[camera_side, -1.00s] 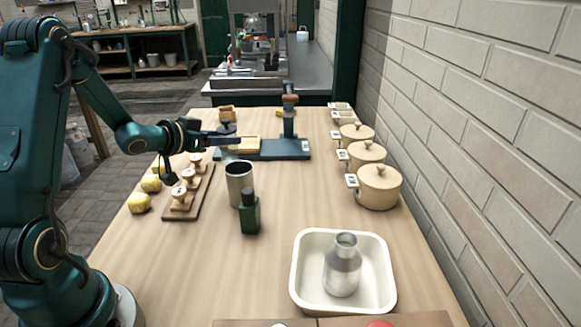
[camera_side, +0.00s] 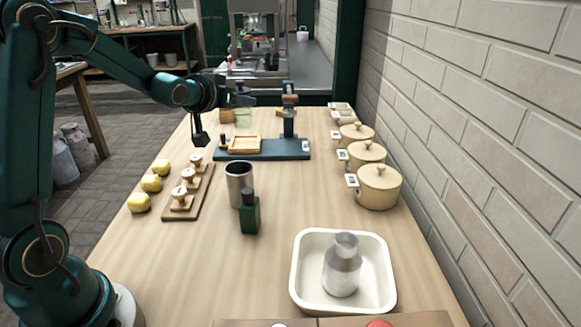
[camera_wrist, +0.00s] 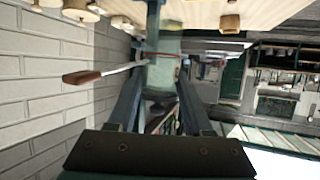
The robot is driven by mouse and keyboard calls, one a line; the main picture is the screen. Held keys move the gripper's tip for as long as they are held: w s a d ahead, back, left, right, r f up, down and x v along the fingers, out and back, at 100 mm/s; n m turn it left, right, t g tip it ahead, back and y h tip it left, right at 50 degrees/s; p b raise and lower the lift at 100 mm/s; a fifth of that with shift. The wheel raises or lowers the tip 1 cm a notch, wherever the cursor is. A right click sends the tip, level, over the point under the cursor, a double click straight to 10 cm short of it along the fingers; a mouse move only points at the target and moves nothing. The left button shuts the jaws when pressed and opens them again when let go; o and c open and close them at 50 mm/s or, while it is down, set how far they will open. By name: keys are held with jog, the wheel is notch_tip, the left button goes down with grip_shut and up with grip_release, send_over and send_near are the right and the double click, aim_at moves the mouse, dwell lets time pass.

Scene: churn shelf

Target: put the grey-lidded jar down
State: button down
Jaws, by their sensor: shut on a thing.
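The jar, pale green and see-through, is in my gripper in the side view (camera_side: 243,118), at the far end of the wooden table, behind the blue-green press base. My gripper (camera_side: 241,100) is shut on its upper part. In the wrist view the jar (camera_wrist: 164,72) shows between the fingers of my gripper (camera_wrist: 160,88). A dark grey part, likely its lid, lies between the fingers, partly hidden. I cannot tell whether the jar's bottom touches the table.
The press base (camera_side: 265,152) with its post (camera_side: 289,122) is close in front. Cream lidded pots (camera_side: 379,186) line the right side. A brown-handled tool (camera_wrist: 82,77) shows in the wrist view.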

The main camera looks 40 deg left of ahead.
jog(key=shift+w+d+f, duration=0.1)
jog(key=shift+w+d, duration=0.2)
jog(key=shift+d, duration=0.4)
jog(key=s+d+f, duration=0.1)
jog(key=d+f, duration=0.2)
jog(key=d, duration=0.6)
jog(key=s+d+f, duration=0.1)
jog(key=d+f, duration=0.2)
jog(key=d, duration=0.5)
jog(key=shift+d+f, duration=0.15)
jog(key=shift+f, duration=1.8)
jog(key=shift+d+f, duration=0.15)
jog(key=shift+f, duration=1.8)
jog(key=shift+f, duration=0.1)
jog(key=shift+c, duration=1.6)
grip_release()
